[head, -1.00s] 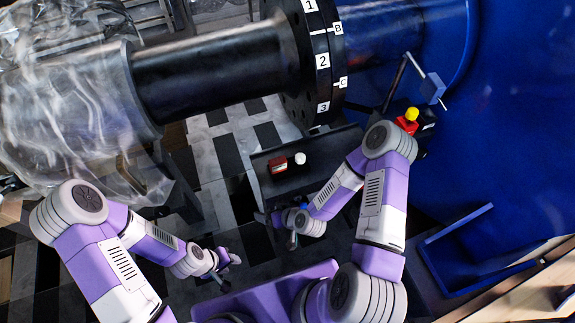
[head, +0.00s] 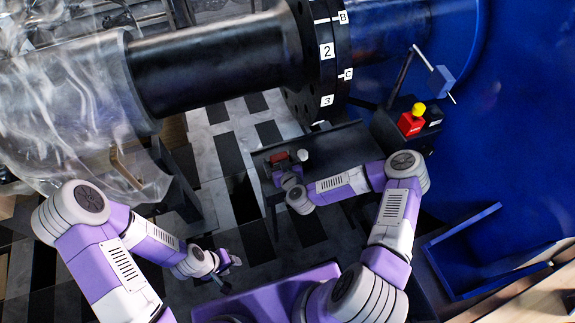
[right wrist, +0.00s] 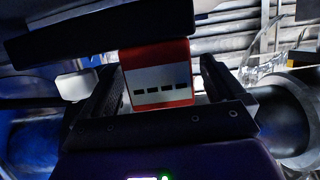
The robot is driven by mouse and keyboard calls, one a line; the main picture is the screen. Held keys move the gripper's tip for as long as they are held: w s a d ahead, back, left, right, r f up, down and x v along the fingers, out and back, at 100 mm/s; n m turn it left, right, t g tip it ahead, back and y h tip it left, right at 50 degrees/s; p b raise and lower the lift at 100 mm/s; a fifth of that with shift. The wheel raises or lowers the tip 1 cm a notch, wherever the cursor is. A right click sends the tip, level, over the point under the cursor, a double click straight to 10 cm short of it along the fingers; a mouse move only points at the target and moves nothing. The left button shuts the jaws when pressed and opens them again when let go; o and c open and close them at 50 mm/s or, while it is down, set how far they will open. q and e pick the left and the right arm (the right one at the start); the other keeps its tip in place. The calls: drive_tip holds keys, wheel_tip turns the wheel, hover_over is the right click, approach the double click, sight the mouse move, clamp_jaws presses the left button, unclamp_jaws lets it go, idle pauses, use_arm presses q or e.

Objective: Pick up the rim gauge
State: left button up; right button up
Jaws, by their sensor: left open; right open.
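A small red block with a pale face marked by dark dashes, apparently the rim gauge (head: 279,157), sits on a dark shelf (head: 335,149) below the flange. In the right wrist view the red block (right wrist: 158,75) shows between the fingers of my right gripper (right wrist: 160,90). That gripper, also in the head view (head: 287,174), is open, one finger on each side of the block; whether they touch it I cannot tell. My left gripper (head: 232,261) is open and empty, low and left of the shelf.
A white-capped item (head: 302,155) stands just right of the red block. The large numbered black flange (head: 325,70) and shaft (head: 215,65) are above the shelf. A red box with a yellow button (head: 412,121) and a blue plate on a rod (head: 440,81) stand to the right.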

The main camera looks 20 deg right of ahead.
drive_tip(key=shift+w, duration=0.1)
drive_tip(key=shift+c, duration=0.2)
drive_tip(key=c, duration=1.7)
drive_tip(key=shift+r, duration=0.1)
clamp_jaws()
drive_tip(key=shift+w+r, duration=0.1)
